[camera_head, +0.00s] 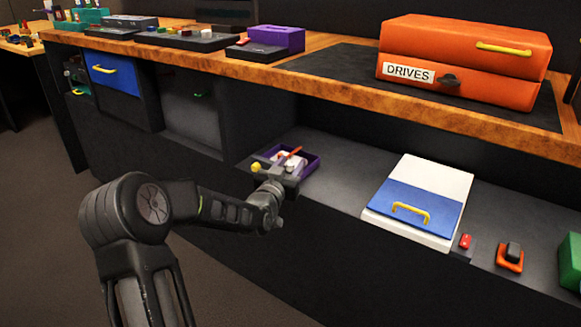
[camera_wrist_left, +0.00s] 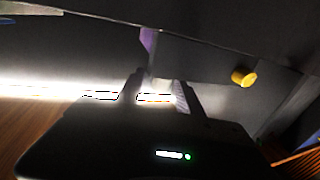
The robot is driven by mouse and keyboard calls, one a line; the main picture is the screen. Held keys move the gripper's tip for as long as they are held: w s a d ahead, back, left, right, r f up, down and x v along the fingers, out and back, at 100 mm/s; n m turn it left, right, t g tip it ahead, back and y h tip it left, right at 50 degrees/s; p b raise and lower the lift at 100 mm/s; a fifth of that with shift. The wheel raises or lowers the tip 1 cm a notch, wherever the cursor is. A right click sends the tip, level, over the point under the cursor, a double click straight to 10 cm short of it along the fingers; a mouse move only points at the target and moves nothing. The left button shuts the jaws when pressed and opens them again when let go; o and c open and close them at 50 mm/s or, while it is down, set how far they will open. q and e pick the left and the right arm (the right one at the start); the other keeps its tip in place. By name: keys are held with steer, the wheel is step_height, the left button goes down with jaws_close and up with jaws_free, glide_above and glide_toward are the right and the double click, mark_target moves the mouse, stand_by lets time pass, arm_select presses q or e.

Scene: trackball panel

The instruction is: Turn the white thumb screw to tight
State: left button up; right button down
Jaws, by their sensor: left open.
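A purple tray or panel (camera_head: 311,162) sits on the lower shelf, with small white parts (camera_head: 292,159) and an orange-red piece (camera_head: 296,151) in it. One white part may be the white thumb screw; it is too small and partly covered to tell. My left gripper (camera_head: 285,171) is at the near side of the purple tray and hides part of it. In the left wrist view the two fingers of my left gripper (camera_wrist_left: 158,92) stand apart, with a pale blurred patch between them and a strip of purple (camera_wrist_left: 147,40) beyond. My right gripper is not in view.
A yellow knob (camera_head: 256,167) is just left of my left gripper; it also shows in the left wrist view (camera_wrist_left: 243,77). A white and blue box (camera_head: 425,193) with a yellow handle stands to the right. The wooden worktop edge (camera_head: 330,85) overhangs the shelf. Shelf between tray and box is clear.

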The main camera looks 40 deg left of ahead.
arm_select(q)
jaws_close()
stand_by(0.4)
